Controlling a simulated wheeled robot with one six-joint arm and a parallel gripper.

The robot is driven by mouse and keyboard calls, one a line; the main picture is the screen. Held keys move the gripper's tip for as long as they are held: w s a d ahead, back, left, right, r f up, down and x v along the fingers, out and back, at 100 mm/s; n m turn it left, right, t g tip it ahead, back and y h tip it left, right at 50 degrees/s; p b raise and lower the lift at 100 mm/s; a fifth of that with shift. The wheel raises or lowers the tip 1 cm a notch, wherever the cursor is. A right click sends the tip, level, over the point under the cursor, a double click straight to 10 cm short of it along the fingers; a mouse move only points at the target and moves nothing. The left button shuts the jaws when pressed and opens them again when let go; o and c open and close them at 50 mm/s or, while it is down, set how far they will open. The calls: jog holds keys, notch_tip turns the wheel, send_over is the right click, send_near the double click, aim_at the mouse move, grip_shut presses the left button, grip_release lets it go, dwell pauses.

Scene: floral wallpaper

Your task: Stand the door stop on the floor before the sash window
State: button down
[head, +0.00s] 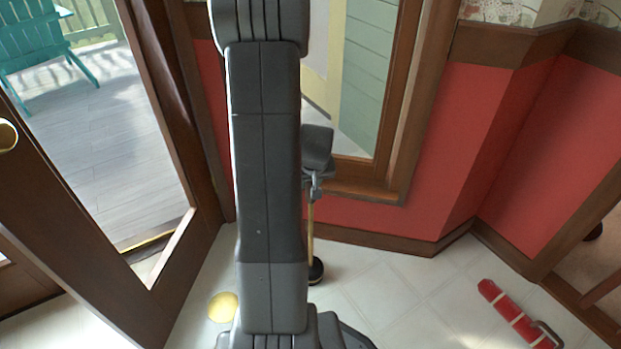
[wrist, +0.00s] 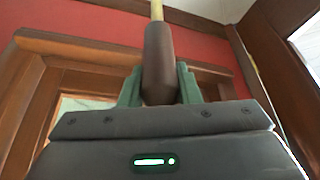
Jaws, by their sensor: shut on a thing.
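The door stop is a thin brass rod with a brown handle and a dark round foot (head: 316,271). In the wrist view its brown handle (wrist: 158,55) sits between the green fingers of my gripper (wrist: 160,88), which are shut on it. In the head view my gripper (head: 315,183) is partly hidden behind my arm, and the rod hangs about upright below it. The foot shows against the pale floor below the window; I cannot tell whether it touches. The sash window (head: 398,95) has a brown wooden frame above a red wall, just behind the door stop.
A brass-coloured disc (head: 223,307) lies on the tiled floor to the left of the foot. A red roll with pale bands and a handle (head: 510,312) lies on the floor at the right. A brown glazed door (head: 175,255) stands at the left. The floor between disc and roll looks clear, where visible.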

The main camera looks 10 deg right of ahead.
jog(key=shift+w+r, duration=0.1)
jog(key=c, duration=1.1)
grip_release()
jog(key=shift+f, duration=0.2)
jog(key=shift+o, duration=0.2)
jog(key=p+v, duration=0.4)
jog(key=v, duration=0.8)
jog(key=shift+s+r, duration=0.2)
